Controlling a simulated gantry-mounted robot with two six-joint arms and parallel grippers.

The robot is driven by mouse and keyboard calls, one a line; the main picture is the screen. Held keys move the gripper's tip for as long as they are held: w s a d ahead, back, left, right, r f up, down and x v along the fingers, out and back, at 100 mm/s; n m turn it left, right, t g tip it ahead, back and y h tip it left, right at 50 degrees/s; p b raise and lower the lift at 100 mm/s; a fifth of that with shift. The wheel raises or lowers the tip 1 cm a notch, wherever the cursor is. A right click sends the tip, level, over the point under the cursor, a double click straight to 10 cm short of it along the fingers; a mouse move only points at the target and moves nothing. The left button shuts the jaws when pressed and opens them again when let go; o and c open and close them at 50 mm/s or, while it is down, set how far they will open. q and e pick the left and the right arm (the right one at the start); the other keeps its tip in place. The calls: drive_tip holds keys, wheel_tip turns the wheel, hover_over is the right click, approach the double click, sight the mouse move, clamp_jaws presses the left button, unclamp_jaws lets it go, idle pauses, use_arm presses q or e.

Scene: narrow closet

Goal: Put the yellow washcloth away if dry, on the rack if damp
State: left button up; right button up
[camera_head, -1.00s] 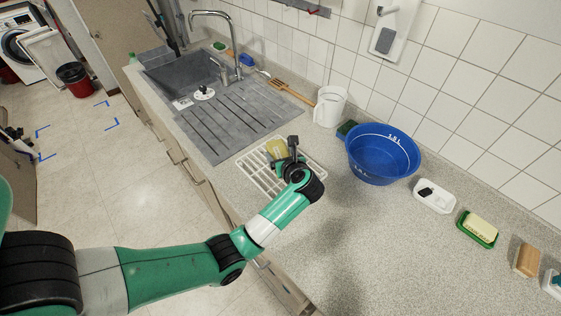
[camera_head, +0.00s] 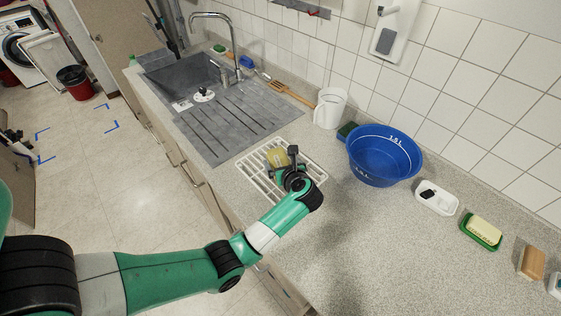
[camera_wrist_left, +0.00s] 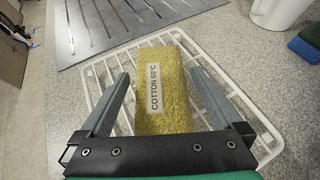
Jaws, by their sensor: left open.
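The yellow washcloth (camera_head: 277,157) lies on the white wire rack (camera_head: 255,169) on the counter. In the left wrist view the folded washcloth (camera_wrist_left: 162,108) has a label reading "COTTON 60°C". My left gripper (camera_head: 282,168) is over the rack and partly hides the cloth in the head view. In the left wrist view the left gripper (camera_wrist_left: 162,95) is open, with one finger on each side of the cloth and a gap to each. Whether the cloth is damp or dry cannot be told. My right gripper is not in view.
A grey sink drainboard (camera_head: 225,120) lies behind the rack. A white jug (camera_head: 329,108), a blue basin (camera_head: 384,155), a white dish (camera_head: 436,198) and a green soap dish (camera_head: 481,232) stand along the tiled wall.

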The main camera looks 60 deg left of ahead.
use_arm(q)
drive_tip(key=p+v, duration=0.2)
drive_tip(key=v, duration=0.9)
drive_tip(key=shift+d+r, duration=0.1)
drive_tip(key=shift+d, duration=0.3)
